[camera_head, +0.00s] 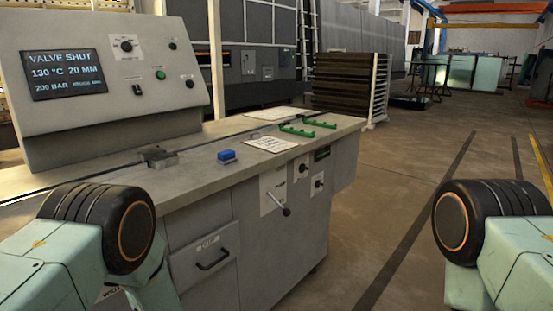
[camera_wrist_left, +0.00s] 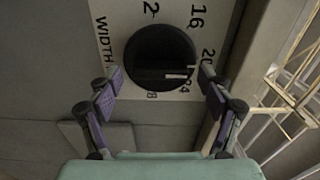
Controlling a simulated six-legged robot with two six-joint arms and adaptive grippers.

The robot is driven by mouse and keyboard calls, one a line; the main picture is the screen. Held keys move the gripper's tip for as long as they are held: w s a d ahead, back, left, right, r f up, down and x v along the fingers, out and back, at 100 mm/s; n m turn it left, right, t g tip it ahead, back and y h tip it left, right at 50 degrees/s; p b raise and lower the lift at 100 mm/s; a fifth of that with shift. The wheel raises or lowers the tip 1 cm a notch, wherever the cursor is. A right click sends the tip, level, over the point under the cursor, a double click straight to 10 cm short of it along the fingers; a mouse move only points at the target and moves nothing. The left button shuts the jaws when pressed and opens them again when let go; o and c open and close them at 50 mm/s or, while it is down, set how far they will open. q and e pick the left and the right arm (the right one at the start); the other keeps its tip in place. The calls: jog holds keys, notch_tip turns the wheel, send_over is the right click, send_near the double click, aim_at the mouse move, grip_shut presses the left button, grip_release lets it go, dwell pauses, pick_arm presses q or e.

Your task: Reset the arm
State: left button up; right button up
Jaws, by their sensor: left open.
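My left gripper (camera_wrist_left: 161,78) is in the left wrist view, with its two purple-and-black fingers spread wide. A round black knob (camera_wrist_left: 160,52) on a white dial plate (camera_wrist_left: 115,20) lies beyond and between the fingertips, with a gap visible on each side. The plate reads WIDTH and carries numbers around the knob. A short white mark sits on the knob's right side. Whether the fingers reach as deep as the knob is hard to tell. In the head view my arms show at the lower left and right, but neither gripper does.
A grey console (camera_head: 118,80) with a screen (camera_head: 64,74) reading VALVE SHUT, 130 °C, 20 MM stands at left. Open floor (camera_head: 400,180) lies at right.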

pick_arm(q)
jog(key=v, duration=0.8)
jog(key=shift+w+a+r+n+b, duration=0.1)
jog(key=shift+w+a+n+b, duration=0.95)
jog(key=shift+n, duration=2.2)
jog(key=shift+w+a+r+n+b, duration=0.1)
jog(key=shift+a+n+b, duration=0.4)
jog(key=shift+n+b, duration=1.95)
jog(key=shift+w+a+n+b, duration=0.55)
jog(key=shift+a+n, duration=0.25)
jog(key=shift+n, duration=3.2)
